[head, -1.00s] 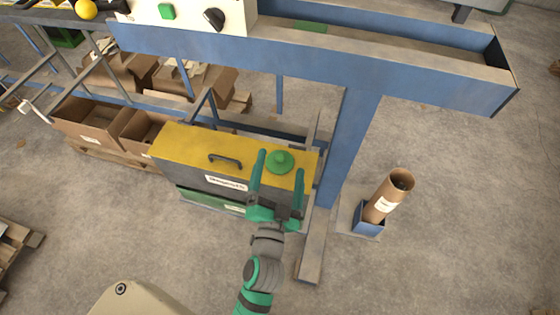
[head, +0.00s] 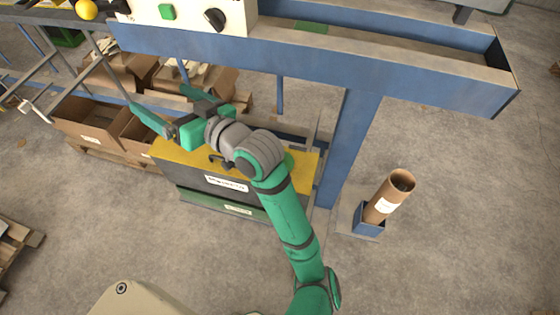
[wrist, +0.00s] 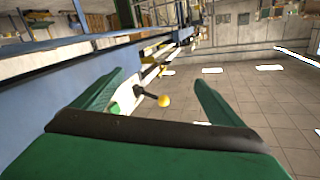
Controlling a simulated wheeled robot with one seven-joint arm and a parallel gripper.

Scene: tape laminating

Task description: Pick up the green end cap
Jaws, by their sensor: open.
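The green end cap (head: 290,160) lies on the yellow top of the tool box (head: 310,163). In the head view my forearm and wrist cover most of it, and only a green sliver shows beside the grey joint. My gripper (head: 158,84) is up and left of the cap, above the box's back left corner in the picture, with its fingers pointing left. In the wrist view my gripper (wrist: 158,77) is open with nothing between its fingers. The cap does not show in the wrist view.
A blue frame (head: 350,150) with a long beam stands behind and right of the box. Cardboard boxes (head: 90,125) sit at the left. A cardboard tube (head: 390,195) leans in a blue holder at the right. A yellow ball knob (wrist: 164,101) shows beyond the fingers.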

